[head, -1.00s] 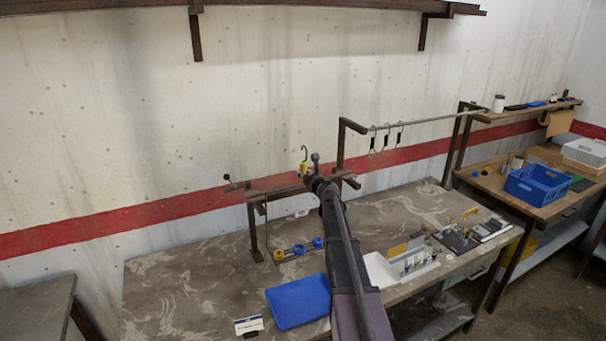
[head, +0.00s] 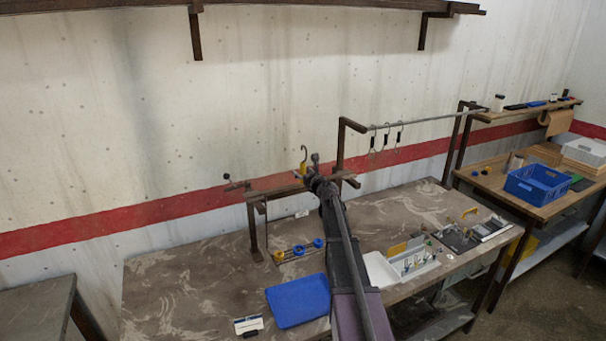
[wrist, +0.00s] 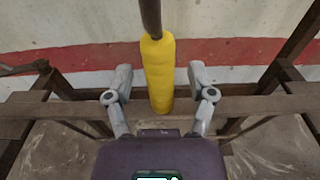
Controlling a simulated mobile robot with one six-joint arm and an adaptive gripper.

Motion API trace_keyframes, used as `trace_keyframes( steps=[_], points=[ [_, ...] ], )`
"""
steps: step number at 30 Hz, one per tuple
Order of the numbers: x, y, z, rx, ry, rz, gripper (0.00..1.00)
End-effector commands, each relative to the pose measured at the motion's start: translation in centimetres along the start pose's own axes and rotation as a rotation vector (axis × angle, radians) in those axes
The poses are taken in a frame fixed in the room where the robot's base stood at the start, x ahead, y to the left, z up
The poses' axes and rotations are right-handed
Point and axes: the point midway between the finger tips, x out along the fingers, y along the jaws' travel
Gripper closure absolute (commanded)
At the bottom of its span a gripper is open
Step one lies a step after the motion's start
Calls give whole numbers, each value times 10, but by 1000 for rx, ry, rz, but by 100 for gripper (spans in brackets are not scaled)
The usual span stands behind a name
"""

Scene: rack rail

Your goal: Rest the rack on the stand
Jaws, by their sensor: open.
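My gripper (wrist: 160,82) is open at the brown stand. A yellow-handled metal hook (wrist: 159,75) is upright between its fingers, with a gap on each side. It also shows at the arm's end in the head view (head: 304,166); what supports it is hidden. The brown stand (head: 256,226) is a frame on the table, and its bars (wrist: 70,110) cross the wrist view. A rack with blue and yellow rings (head: 299,249) lies on the table below. A grey rack of small upright items (head: 415,263) stands further right. I cannot tell which rack is meant.
A blue tray (head: 297,301) and a white card (head: 248,325) lie at the table's front. A metal rail (head: 420,120) with hanging hooks runs above the back right. A blue crate (head: 537,185) sits on the right bench. The table's left part (head: 180,290) is clear.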

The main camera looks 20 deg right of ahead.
Motion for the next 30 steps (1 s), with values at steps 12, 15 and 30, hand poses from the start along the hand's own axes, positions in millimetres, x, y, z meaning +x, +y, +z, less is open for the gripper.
trace_keyframes(
  steps=[12, 15, 30],
  points=[
    [-1, 0, 16, 1, 0, 0, 29],
    [-2, 0, 24, 1, 0, 0, 29],
    [-57, 1, 26, 1, 0, -1, 29]
  ],
)
